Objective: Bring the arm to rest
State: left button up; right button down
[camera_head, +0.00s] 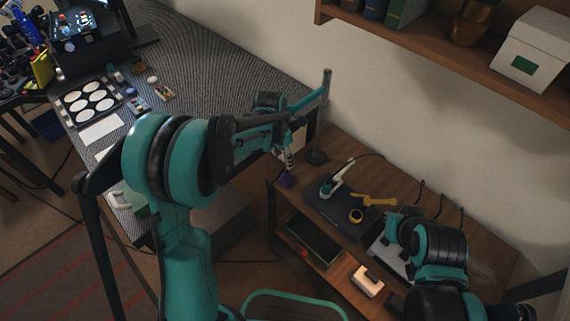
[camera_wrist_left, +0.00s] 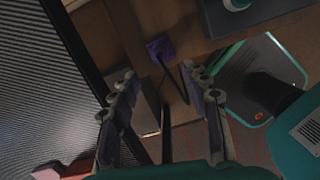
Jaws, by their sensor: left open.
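My left arm rises from the bottom of the head view, bends at a large teal and black joint, and reaches right. My left gripper (camera_head: 287,163) hangs at the far end, between the grey mat and the wooden bench, partly hidden by its own links. In the left wrist view its two fingers (camera_wrist_left: 165,92) are spread apart with nothing held between them. A small purple thing (camera_wrist_left: 160,47) lies beyond the fingertips; I cannot tell what it is. My right arm shows as teal and black links at the lower right; its gripper is not seen.
The wooden bench (camera_head: 345,153) carries a black pad (camera_head: 325,208), a teal-and-white tool (camera_head: 334,184) and a yellow tool (camera_head: 374,200). A dark post (camera_head: 325,110) stands at its back.

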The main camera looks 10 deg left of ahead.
pick_arm(q)
jog(key=shift+s+r, duration=0.1)
jog(key=shift+r, duration=0.55)
jog(key=shift+a+r, duration=0.1)
jog(key=s+a+r+m+t, duration=0.3)
jog(key=s+r+m, duration=0.75)
jog(key=m, duration=0.25)
jog(key=s+a+m+t+y, duration=0.1)
jog(key=s+m+t, duration=0.1)
jog(key=s+m, duration=0.9)
jog(key=shift+s+a+r+m+t, duration=0.15)
jog(key=shift+s+a+m+t, duration=0.15)
jog(key=shift+m, duration=1.4)
